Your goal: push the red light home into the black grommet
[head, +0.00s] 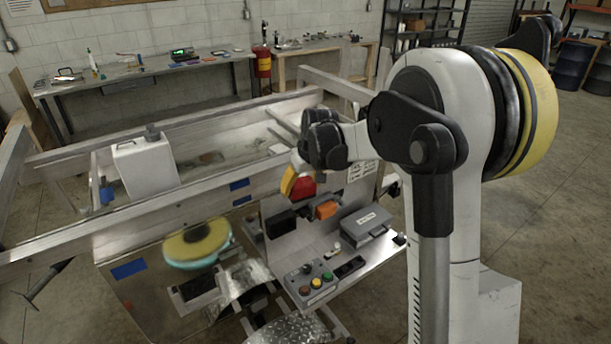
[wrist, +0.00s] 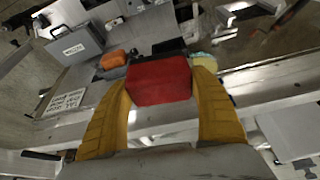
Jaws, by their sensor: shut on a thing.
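The red light (wrist: 159,80) is a red block held between the two yellow fingers of my gripper (wrist: 162,88). In the head view my gripper (head: 297,184) is shut on the red light (head: 304,187), in front of the trailer's side rail and above the metal panel. A black block-like part (head: 281,223) sits on that panel, below and left of the red light. It may be the black grommet, but I cannot tell. In the wrist view the red light hides what lies straight behind it. The light looks clear of the black part.
An orange light (head: 326,209) sits on the panel to the right of the black part. A grey case (head: 366,226) and a control box with coloured buttons (head: 312,284) stand on the shelf below. A white container (head: 144,166) stands at the left by the trailer frame.

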